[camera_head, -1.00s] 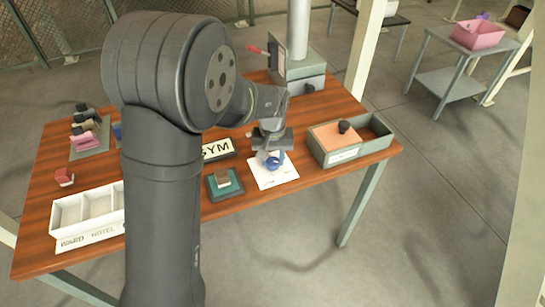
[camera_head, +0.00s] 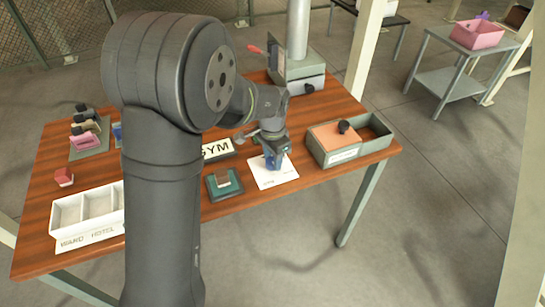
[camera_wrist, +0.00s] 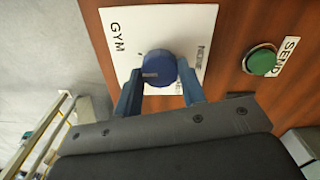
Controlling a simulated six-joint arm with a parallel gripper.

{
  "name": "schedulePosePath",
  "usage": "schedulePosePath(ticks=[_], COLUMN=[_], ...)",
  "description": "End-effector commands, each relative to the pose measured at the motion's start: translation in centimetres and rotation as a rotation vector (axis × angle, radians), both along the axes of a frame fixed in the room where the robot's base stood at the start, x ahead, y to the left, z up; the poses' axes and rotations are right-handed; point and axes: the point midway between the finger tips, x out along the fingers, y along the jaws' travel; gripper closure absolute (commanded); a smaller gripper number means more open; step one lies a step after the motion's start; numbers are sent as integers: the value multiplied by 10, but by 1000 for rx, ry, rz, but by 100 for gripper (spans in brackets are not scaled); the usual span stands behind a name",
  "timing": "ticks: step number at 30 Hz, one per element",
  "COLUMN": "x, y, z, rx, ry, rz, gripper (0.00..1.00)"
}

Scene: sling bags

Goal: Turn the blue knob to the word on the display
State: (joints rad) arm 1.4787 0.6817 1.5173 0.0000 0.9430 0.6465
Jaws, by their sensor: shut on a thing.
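The blue knob (camera_wrist: 150,62) stands on a white dial plate (camera_wrist: 118,75) in the wrist view, with a pale pointer line on its left part. GYM is printed at the plate's upper left. Another word on the right is too small to read, and the fingers and wrist hide the lower part. My gripper (camera_wrist: 160,70) has one finger on each side of the knob and is shut on it. In the head view my gripper (camera_head: 274,160) is down on the plate (camera_head: 284,176) and largely hides the knob. The display (camera_head: 218,149) reads GYM.
A green button (camera_wrist: 262,61) labelled SEND is right of the plate in the wrist view. A grey-green bin (camera_head: 378,142) stands on the table's right. A small green stand (camera_head: 224,187) and a white divided tray (camera_head: 85,210) are to the left.

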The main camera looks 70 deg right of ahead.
Motion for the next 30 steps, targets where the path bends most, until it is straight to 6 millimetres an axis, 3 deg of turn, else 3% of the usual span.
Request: schedulePosePath(ticks=[12, 30], x=[0, 0], y=[-1, -1], z=[1, 1], rx=[-3, -3], ry=[-1, 0], rz=[-262, -336], gripper=[86, 86])
